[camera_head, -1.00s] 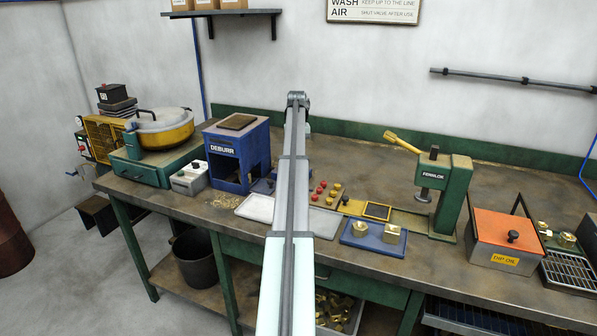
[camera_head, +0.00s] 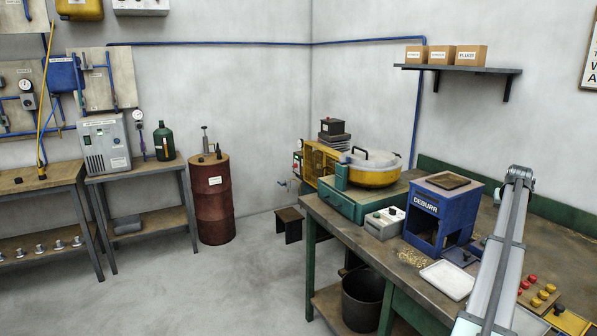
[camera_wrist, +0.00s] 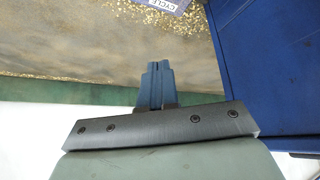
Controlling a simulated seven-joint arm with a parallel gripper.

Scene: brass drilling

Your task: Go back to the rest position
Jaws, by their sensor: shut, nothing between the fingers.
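My gripper (camera_wrist: 153,70) shows in the wrist view with its two blue-grey fingers together and nothing between them. It is over the bench, beside the dark blue wall of the deburr box (camera_wrist: 265,70). In the head view my arm stretches up over the right part of the workbench, and its far joint shows at the right. My gripper itself is hidden there behind the arm. The blue deburr box (camera_head: 441,213) stands on the workbench (camera_head: 335,212) to the left of the arm.
Brass shavings (camera_wrist: 75,22) lie on the bench near the gripper. A white tray (camera_head: 447,280), a small switch box (camera_head: 385,222) and a yellow bowl machine (camera_head: 372,170) stand left of the arm. A red drum (camera_head: 212,200) and open floor (camera_head: 200,290) lie further left.

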